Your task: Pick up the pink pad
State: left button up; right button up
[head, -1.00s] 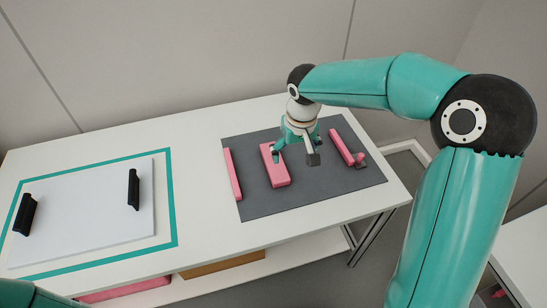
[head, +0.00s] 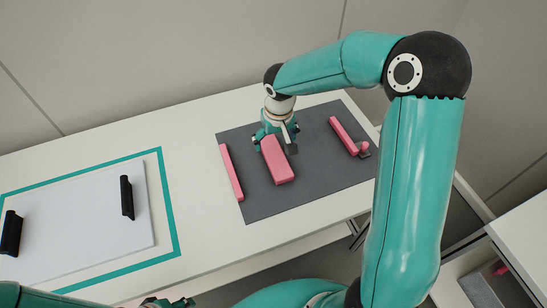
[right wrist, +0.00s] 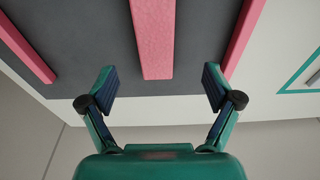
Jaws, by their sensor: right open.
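The pink pad (head: 278,161) is a thick pink block lying on a dark grey mat (head: 310,187). It is the middle and widest of the pink pieces there. My right gripper (head: 277,140) is at the pad's far end, open and empty. In the right wrist view the open fingers (right wrist: 159,85) point toward the mat, one on each side of the pad's line. The pad (right wrist: 155,45) lies just beyond the fingertips, between them in the picture, and I see no contact. Part of what looks like my left gripper (head: 166,302) shows at the bottom edge; its fingers are unclear.
A thin pink strip (head: 231,173) lies left of the pad, and another pink piece (head: 343,134) with a small knob end lies right. A white board with black handles (head: 127,197) sits inside a teal outline at the left. The white table between is clear.

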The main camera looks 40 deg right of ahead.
send_over(275, 156)
jog(key=f, duration=0.3)
jog(key=s+f, duration=0.1)
jog(key=shift+a+f, duration=0.15)
jog(key=shift+a, duration=0.2)
jog(key=shift+w+d+f+p, duration=0.1)
jog(key=shift+w+d+f, duration=0.1)
jog(key=shift+f, duration=0.65)
jog(key=shift+w+d+f+p, duration=0.1)
jog(key=shift+w+f, duration=0.05)
jog(key=shift+f, duration=0.75)
jog(key=shift+w+d+f+p, duration=0.1)
jog(key=shift+w+f, duration=0.1)
jog(key=shift+f, duration=0.65)
jog(key=shift+c, duration=0.3)
jog(key=c, duration=1)
